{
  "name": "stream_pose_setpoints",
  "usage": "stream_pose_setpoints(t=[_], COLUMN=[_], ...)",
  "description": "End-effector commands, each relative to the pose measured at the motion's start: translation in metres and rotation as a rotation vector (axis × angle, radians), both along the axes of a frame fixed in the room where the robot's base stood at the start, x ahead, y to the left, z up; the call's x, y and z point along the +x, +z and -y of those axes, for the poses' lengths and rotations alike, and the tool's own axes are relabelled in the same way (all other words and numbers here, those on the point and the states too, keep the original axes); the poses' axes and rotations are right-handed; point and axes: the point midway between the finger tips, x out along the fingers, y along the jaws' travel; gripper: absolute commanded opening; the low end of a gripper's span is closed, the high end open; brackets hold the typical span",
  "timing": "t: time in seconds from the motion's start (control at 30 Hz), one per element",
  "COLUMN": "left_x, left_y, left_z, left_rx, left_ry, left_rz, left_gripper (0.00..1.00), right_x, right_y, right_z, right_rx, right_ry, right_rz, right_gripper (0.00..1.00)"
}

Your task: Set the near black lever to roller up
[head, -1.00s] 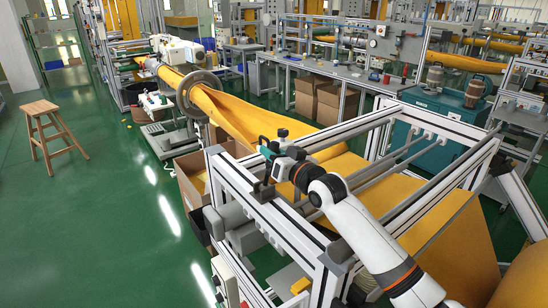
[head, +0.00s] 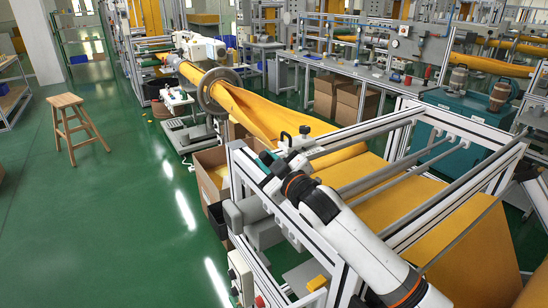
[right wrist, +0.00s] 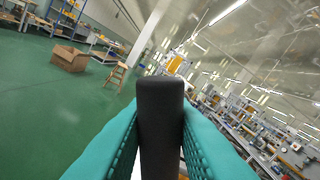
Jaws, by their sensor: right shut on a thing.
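In the right wrist view, a black lever (right wrist: 160,125) stands upright between the teal fingers of my right gripper (right wrist: 160,145). The fingers touch it on both sides, and its rounded top sticks out beyond them. In the head view, my right gripper (head: 268,160) is at the near left corner of the aluminium roller frame (head: 310,238). The gripper mostly hides the lever there, so the roller's height cannot be told. Another black handle (head: 286,138) shows just beyond the gripper. My left gripper is not in view.
Yellow felt (head: 365,175) runs through the frame under grey rollers (head: 400,165). A ring guide (head: 220,90) and a cardboard box (head: 212,173) are beyond it. A wooden stool (head: 75,125) stands on the open green floor at left.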

Motion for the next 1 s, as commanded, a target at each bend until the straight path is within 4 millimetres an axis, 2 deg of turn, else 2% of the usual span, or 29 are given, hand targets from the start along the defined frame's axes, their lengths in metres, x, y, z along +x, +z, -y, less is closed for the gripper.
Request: stream_pose_setpoints(t=[0.73,0.77,0.8,0.87,1.0], left_x=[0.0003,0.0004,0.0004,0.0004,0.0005], left_y=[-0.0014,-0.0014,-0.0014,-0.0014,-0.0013], left_z=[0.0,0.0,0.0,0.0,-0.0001], left_rx=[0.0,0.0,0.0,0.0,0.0], left_ry=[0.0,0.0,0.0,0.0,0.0], left_rz=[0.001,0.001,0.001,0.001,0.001], left_gripper=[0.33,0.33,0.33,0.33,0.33], right_x=[-0.0045,-0.0045,-0.0045,-0.0044,-0.0042], right_y=[-0.0075,-0.0077,-0.0076,-0.0072,-0.0062], right_z=[-0.0061,-0.0062,-0.0062,-0.006,-0.0058], right_rx=[-0.072,-0.072,-0.072,-0.07,-0.068], right_ry=[0.001,0.0,0.0,0.001,0.001], right_rz=[0.047,0.046,0.046,0.046,0.046], right_gripper=[0.0,0.26,0.33,0.43,0.43])
